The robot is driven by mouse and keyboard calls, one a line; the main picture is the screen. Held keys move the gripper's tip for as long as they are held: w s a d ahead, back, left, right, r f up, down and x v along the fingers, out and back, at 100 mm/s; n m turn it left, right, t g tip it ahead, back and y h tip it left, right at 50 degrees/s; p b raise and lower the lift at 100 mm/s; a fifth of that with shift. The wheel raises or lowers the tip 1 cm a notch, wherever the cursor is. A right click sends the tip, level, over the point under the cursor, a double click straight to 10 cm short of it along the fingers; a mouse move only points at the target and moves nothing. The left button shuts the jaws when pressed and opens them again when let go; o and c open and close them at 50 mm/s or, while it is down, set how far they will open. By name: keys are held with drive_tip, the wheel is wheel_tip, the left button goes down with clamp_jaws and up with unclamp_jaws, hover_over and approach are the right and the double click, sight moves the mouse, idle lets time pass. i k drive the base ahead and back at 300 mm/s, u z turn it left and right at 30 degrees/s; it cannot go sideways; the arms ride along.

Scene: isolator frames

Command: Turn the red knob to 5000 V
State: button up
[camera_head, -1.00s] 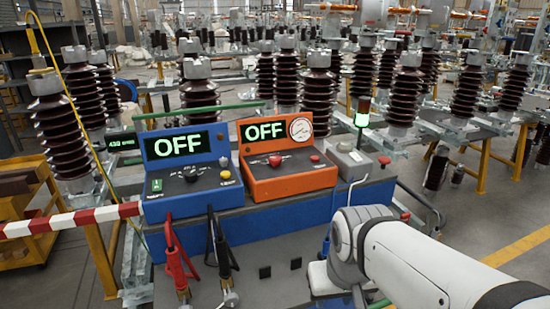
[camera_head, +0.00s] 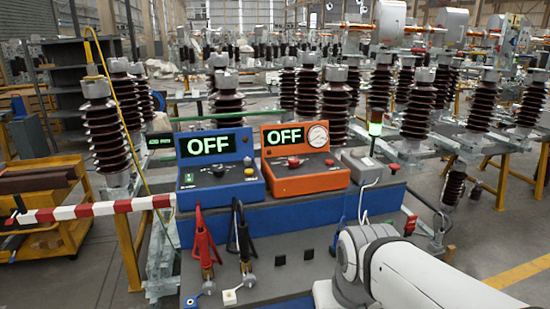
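The red knob (camera_head: 294,161) sits on the sloped front panel of the orange box (camera_head: 318,183). The orange box's display (camera_head: 284,137) reads OFF, and a round dial gauge (camera_head: 318,136) is beside it. A smaller red button (camera_head: 329,162) is to the right of the knob. A blue box (camera_head: 222,192) stands to the left, also showing OFF, with a black knob (camera_head: 218,171). My white arm reaches in from the lower right; its gripper end is not visible, and nothing of mine touches the knob.
Red and black clamps (camera_head: 204,240) hang at the front of the blue bench (camera_head: 300,212). A red-and-white barrier (camera_head: 90,209) runs left. Brown insulators (camera_head: 420,107) stand behind.

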sight(293, 163)
drive_tip(key=i, duration=0.85)
drive_tip(key=z, duration=0.05)
